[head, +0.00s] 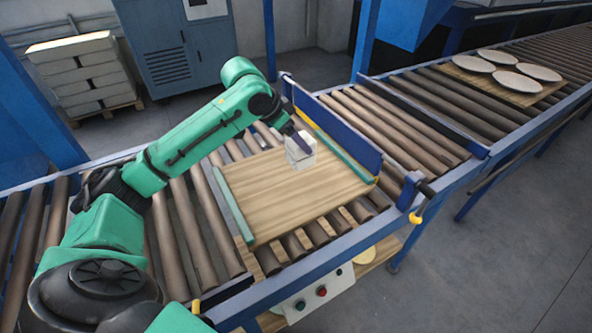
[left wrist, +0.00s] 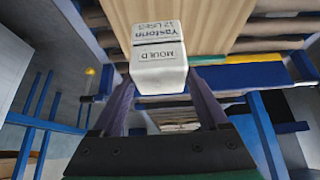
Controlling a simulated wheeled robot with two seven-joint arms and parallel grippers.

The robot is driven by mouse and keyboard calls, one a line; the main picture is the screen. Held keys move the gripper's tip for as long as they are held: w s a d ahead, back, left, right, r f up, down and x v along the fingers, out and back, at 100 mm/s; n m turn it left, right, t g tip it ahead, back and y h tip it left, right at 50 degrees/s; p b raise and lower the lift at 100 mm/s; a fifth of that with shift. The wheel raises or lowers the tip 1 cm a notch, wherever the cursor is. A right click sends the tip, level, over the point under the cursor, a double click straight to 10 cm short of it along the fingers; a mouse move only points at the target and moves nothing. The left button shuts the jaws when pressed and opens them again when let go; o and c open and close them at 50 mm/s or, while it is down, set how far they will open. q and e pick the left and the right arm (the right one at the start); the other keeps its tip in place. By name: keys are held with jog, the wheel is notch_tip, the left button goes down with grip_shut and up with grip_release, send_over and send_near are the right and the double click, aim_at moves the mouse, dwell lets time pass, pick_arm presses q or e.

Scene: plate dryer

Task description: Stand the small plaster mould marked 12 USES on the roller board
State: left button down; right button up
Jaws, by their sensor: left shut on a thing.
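The small white plaster mould (head: 296,155) is a block over the far right part of the wooden roller board (head: 265,207). In the left wrist view the board (left wrist: 190,22) lies beyond the mould. My right gripper is not in view.
Green strips (head: 232,205) edge the board, and a blue guard (head: 335,135) stands behind it. Brown rollers (head: 190,235) surround it. Several white plates (head: 497,57) lie on another board far right. A control box (head: 318,295) hangs at the front. Most of the board is bare.

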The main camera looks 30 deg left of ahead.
pick_arm(q)
notch_tip(320, 180, down, 6)
jog(key=shift+f, duration=0.1)
notch_tip(320, 180, down, 5)
jog(key=shift+r, duration=0.15)
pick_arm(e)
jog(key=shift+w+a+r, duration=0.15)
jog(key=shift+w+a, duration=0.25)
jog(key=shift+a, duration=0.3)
pick_arm(q)
grip_release()
jog(key=b+v, duration=0.1)
jog(key=v, duration=1.1)
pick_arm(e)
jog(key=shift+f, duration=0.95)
pick_arm(q)
jog(key=shift+d, duration=0.1)
